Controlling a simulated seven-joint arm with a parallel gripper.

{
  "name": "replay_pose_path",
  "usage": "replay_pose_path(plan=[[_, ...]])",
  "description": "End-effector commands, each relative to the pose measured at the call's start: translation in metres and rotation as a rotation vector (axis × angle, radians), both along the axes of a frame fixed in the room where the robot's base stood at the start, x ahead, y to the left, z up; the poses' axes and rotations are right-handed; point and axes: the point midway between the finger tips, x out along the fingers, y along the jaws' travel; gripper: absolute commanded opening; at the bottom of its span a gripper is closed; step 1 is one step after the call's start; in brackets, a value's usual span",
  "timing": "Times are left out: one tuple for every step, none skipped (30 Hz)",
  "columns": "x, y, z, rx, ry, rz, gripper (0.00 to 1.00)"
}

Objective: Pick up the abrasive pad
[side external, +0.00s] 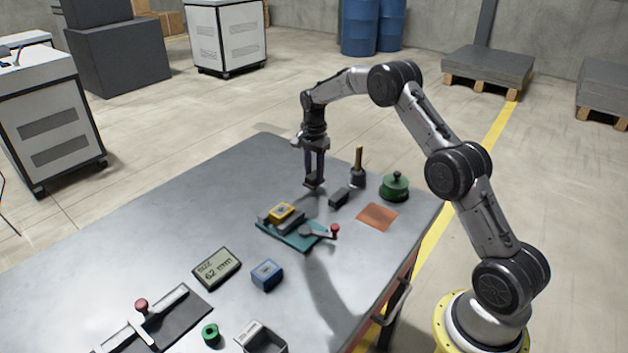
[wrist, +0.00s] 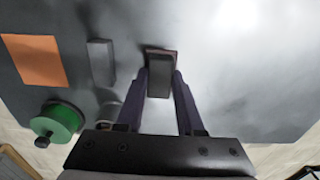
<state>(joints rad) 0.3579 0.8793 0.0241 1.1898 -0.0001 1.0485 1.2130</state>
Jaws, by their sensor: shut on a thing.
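The abrasive pad, as I take it, is a dark block with a thin reddish edge, in the wrist view (wrist: 159,77) between my two fingertips. In the side external view the pad (side external: 314,184) shows as a small dark piece at the lower end of my gripper (side external: 314,178). My gripper points down over the far part of the table, its fingers shut on the pad's two sides. I cannot tell whether the pad's underside touches the table.
On the metal table (side external: 150,240), a dark grey block (side external: 339,197), a wooden-handled brush (side external: 357,170), a green knobbed piece (side external: 395,187) and an orange-brown sheet (side external: 377,217) lie right of my gripper. A teal fixture (side external: 290,236) stands nearer the camera.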

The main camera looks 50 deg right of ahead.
Motion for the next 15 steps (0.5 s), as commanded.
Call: replay_pose_path(plan=[[-0.004,0.001,0.01,-0.001,-0.003,0.0,0.0],[-0.008,0.003,0.014,-0.001,-0.002,0.0,0.0],[-0.013,0.005,0.021,-0.001,-0.003,0.0,0.0],[-0.018,0.007,0.027,-0.001,-0.004,0.0,0.0],[-0.023,0.009,0.034,-0.002,-0.004,0.0,0.0],[-0.03,0.011,0.043,-0.002,-0.005,0.0,0.0],[-0.036,0.013,0.05,-0.002,-0.004,0.0,0.0],[-0.041,0.015,0.057,-0.002,-0.005,0.0,0.0],[-0.048,0.018,0.065,-0.002,-0.005,0.0,0.0],[-0.055,0.021,0.068,-0.001,-0.002,0.0,0.0],[-0.061,0.023,0.07,0.0,-0.001,0.0,0.0],[-0.069,0.026,0.074,0.0,-0.001,0.0,0.0],[-0.075,0.028,0.076,-0.001,-0.002,0.0,0.0],[-0.08,0.03,0.079,0.0,-0.001,0.0,0.0],[-0.087,0.033,0.082,0.0,-0.001,0.0,0.0]])
